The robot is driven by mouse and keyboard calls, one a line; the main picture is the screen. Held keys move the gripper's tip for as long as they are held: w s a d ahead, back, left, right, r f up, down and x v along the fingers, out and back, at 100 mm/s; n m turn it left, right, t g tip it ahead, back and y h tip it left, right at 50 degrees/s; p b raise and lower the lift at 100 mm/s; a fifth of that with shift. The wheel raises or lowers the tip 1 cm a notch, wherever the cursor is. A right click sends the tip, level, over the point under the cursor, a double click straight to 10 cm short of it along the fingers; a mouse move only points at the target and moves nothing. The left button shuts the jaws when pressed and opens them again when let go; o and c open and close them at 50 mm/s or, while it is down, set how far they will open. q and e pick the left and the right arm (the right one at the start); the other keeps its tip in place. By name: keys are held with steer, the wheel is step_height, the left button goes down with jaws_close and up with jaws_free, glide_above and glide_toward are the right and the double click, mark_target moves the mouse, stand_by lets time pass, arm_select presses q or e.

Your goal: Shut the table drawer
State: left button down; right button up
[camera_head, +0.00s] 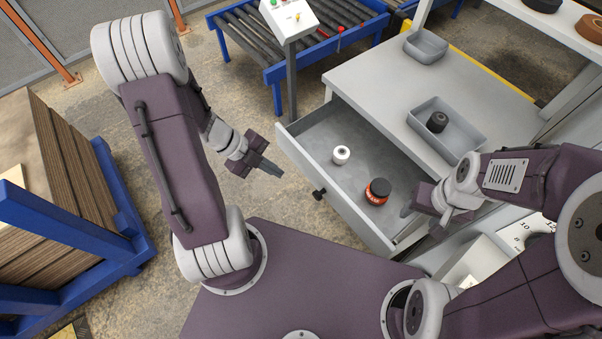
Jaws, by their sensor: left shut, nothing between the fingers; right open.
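The table drawer (356,204) is pulled out from the grey table (376,76) toward me. A dark knob (319,194) sits on its front panel. A white roll-like item (341,155) and a dark jar with a red-orange label (377,191) stand inside it. My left gripper (273,169) is shut and empty, just left of the drawer's front panel and apart from the knob. My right gripper (411,207) is open, over the drawer's right end near its side wall; I cannot tell whether it touches the drawer.
On the tabletop are a grey tray (463,135) holding a dark item (437,122) and a smaller grey bin (426,46). A roller conveyor (262,42) with a control box (289,16) stands behind. Stacked boards (60,165) are at left. Floor between is clear.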

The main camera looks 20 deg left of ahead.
mark_target(312, 179)
step_height(312, 179, down, 4)
steer(key=b, duration=0.3)
steer(key=shift+r, duration=0.1)
arm_select(q)
steer(key=w+d+f, duration=0.1)
steer(key=d, duration=0.1)
steer(key=w+d+f, duration=0.3)
steer(key=d+f, duration=0.1)
steer(key=shift+w+f, duration=0.25)
steer(key=shift+w, duration=0.1)
